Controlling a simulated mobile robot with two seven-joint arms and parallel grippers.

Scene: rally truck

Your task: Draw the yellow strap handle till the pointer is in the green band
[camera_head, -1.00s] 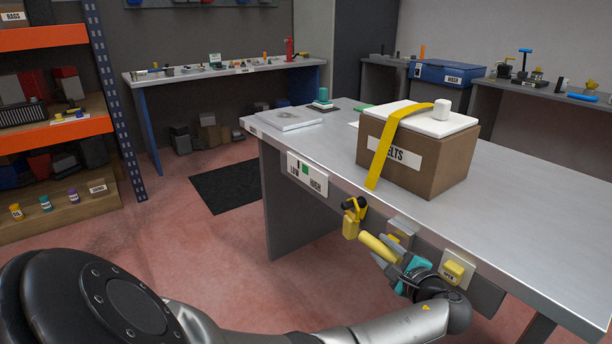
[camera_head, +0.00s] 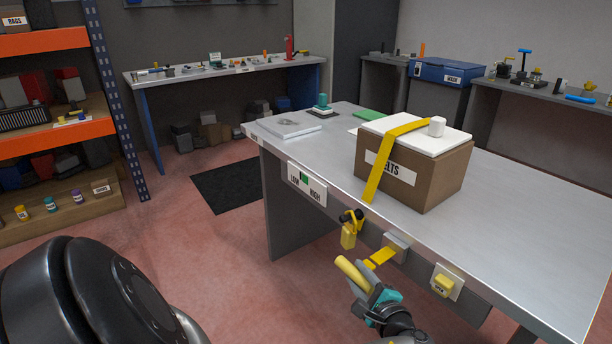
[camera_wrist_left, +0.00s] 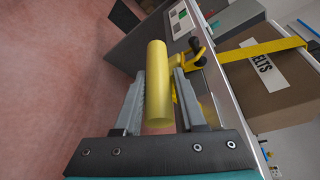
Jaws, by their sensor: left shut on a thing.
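The yellow strap handle (camera_head: 352,272) is a short bar held between the fingers of my left gripper (camera_head: 362,284), out from the table's front edge. It also fills the gap between the fingers in the left wrist view (camera_wrist_left: 157,85). A length of yellow strap (camera_head: 382,257) shows between the handle and a grey housing (camera_head: 397,246) on the table's front. The white gauge plate (camera_head: 307,184) on that front reads LOW and HIGH, with a green band (camera_head: 304,178) between. The pointer is too small to place surely. My right gripper is not in view.
A yellow hook or buckle piece (camera_head: 349,230) hangs left of the housing, and a yellow button on a plate (camera_head: 444,285) is at its right. A BELTS box (camera_head: 424,178) with a yellow strap over its lid stands on the table. The floor before the table is clear.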

